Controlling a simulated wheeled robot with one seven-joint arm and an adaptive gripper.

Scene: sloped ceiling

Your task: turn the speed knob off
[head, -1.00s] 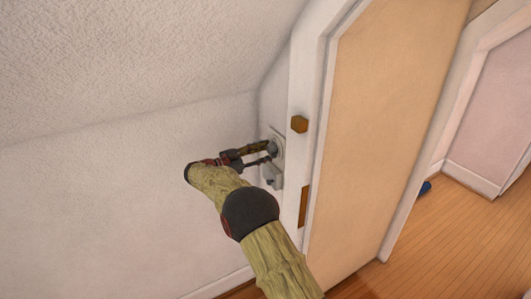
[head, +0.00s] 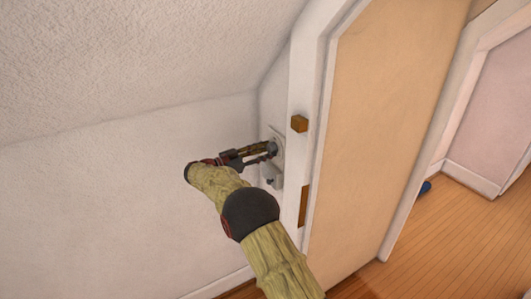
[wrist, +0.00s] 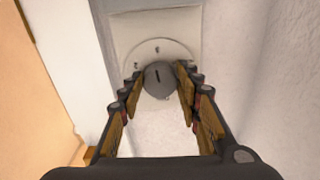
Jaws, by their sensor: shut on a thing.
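The speed knob (wrist: 159,78) is a round grey knob with a dark line on its face, set on a pale dial plate (wrist: 124,33) on the wall. In the wrist view it sits between my fingertips, and its line runs close to vertical. My gripper (head: 269,149) reaches the wall plate from the left in the head view. In the wrist view my gripper (wrist: 159,82) has a finger against each side of the knob and is shut on it. In the head view the fingers partly hide the knob.
A second pale fitting (head: 271,181) is just below the knob on the wall. The white door frame (head: 304,75) and tan door (head: 390,120) stand close to the right. The sloped ceiling (head: 130,60) comes down above my arm.

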